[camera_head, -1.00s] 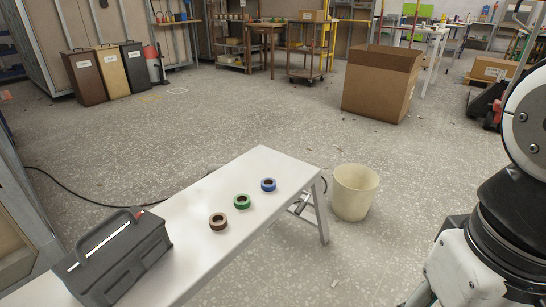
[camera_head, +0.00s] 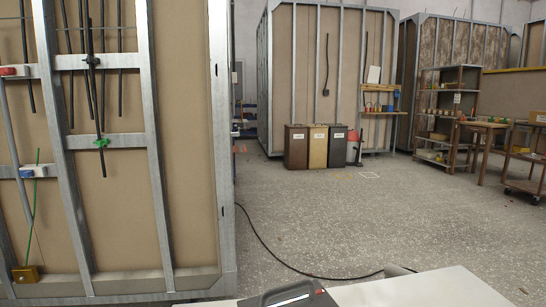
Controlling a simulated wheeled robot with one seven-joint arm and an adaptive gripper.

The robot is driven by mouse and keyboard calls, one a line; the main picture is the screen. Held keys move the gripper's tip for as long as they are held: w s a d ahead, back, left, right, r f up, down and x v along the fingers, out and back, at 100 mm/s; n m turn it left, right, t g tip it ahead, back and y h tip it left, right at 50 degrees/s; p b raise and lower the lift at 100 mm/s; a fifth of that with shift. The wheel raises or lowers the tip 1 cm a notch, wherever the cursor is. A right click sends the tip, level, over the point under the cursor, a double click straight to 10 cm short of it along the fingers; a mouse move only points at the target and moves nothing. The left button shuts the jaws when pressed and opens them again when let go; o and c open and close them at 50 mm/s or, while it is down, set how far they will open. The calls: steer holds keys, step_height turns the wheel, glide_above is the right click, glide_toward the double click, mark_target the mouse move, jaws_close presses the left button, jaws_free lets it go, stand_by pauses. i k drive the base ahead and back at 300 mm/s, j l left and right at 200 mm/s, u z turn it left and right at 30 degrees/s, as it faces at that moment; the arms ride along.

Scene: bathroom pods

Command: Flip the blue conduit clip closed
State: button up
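On the framed wall panel at the left, a small blue-and-white piece (camera_head: 33,171), likely the blue conduit clip, sits on the lower metal crossbar at the left edge. A thin green line runs up and down past it. It is too small to tell whether it is open or shut. A red piece (camera_head: 12,71) and a black clip (camera_head: 92,62) are on the upper crossbar. My gripper is not in view.
A yellow-brown box (camera_head: 25,273) is low on the panel. A white table (camera_head: 430,289) and a dark toolbox (camera_head: 290,294) stand at the bottom edge. A black cable (camera_head: 285,262) crosses the floor. Several bins (camera_head: 318,147) stand further back; the floor (camera_head: 350,215) between is mostly clear.

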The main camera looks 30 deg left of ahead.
mark_target(26, 173)
steer(key=u, duration=2.4)
steer(key=i+j+u, duration=0.35)
steer(key=i, duration=0.35)
steer(key=i+u, duration=0.4)
steer(key=i, duration=0.3)
steer(key=i+j+z, duration=0.15)
steer(key=i+z, duration=0.25)
steer(key=i, duration=0.15)
steer(key=i+j+z, duration=0.4)
steer(key=i, duration=0.2)
steer(key=i+j+z, duration=0.4)
steer(key=i+l, duration=0.05)
steer(key=i, duration=0.05)
